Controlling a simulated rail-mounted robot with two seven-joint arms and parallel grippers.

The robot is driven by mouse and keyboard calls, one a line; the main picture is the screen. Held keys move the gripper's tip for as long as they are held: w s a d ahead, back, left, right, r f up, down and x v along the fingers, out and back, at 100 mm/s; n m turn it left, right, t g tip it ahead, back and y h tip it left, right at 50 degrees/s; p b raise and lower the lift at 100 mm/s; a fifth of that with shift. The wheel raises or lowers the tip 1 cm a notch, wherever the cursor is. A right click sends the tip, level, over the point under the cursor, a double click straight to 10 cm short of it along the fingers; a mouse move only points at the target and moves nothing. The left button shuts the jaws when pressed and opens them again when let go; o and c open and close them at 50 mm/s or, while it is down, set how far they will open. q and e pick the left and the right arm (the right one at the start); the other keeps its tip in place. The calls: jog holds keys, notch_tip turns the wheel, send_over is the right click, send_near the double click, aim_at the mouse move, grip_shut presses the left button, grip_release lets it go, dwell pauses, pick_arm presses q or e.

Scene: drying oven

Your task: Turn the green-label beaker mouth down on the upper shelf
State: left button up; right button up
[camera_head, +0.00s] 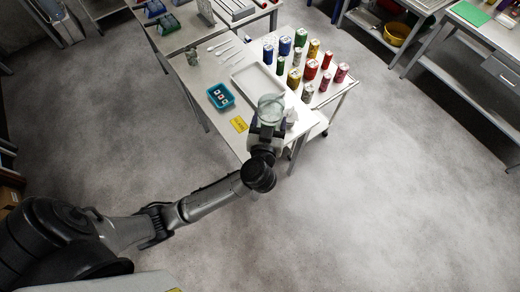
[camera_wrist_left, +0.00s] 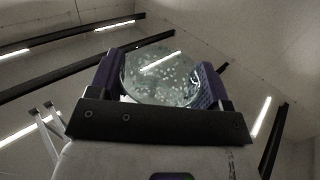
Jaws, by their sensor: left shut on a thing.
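My left gripper (camera_head: 267,128) is shut on a clear glass beaker (camera_head: 271,103) above the near right end of the white table. In the left wrist view the gripper's purple fingers (camera_wrist_left: 159,82) press on both sides of the beaker (camera_wrist_left: 160,70), whose round, speckled glass shows against the ceiling. I see no green label on it, and I cannot tell whether its mouth or base faces the camera. The upper shelf and the oven are not in view. My right gripper is not in view.
The white table (camera_head: 190,75) holds a teal tray (camera_head: 221,96), a yellow card (camera_head: 238,124), a white tray (camera_head: 258,84) and a small jar (camera_head: 193,58). Several coloured cans, including a red can (camera_head: 310,69), stand to the right. Open floor lies in front.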

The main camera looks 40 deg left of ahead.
pick_arm(q)
jog(key=shift+g+h, duration=0.3)
jog(key=shift+g, duration=0.6)
jog(key=w+a+f+b, duration=0.1)
jog(key=a+f+b, duration=0.2)
jog(key=f+b, duration=0.3)
jog(key=w+a+f+b, duration=0.1)
jog(key=a+f+b, duration=0.2)
jog(key=f, duration=1.2)
jog(key=w+a+f+b, duration=0.1)
jog(key=a+f+b, duration=0.2)
jog(key=f+b, duration=0.6)
jog(key=shift+w+f+b, duration=0.35)
jog(key=shift+f+b, duration=0.05)
jog(key=shift+f, duration=0.3)
jog(key=shift+a+f+b, duration=0.25)
jog(key=shift+f+b, duration=0.1)
jog(key=shift+f, duration=0.25)
